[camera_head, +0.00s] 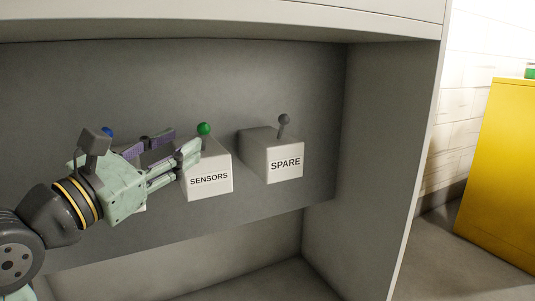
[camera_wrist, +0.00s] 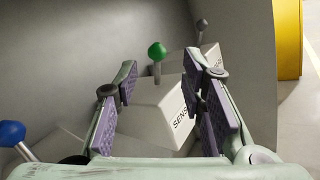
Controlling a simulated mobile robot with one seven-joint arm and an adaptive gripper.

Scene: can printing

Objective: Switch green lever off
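The green lever (camera_head: 204,129) is a green ball on a short stick, standing up on a white box labelled SENSORS (camera_head: 209,181). In the wrist view the green ball (camera_wrist: 157,51) shows upright beyond my fingers, between them and a little above. My gripper (camera_head: 187,150) is just left of the SENSORS box in the head view. In the wrist view my gripper (camera_wrist: 165,85) has its two purple-padded fingers spread apart with nothing between the pads. The fingers look apart from the green lever.
A grey lever (camera_head: 284,121) stands on the SPARE box (camera_head: 285,163) to the right. A blue lever (camera_head: 107,132) is behind my gripper on the left; its ball also shows in the wrist view (camera_wrist: 12,133). Grey panel walls and an overhang enclose the boxes. A yellow cabinet (camera_head: 503,170) stands far right.

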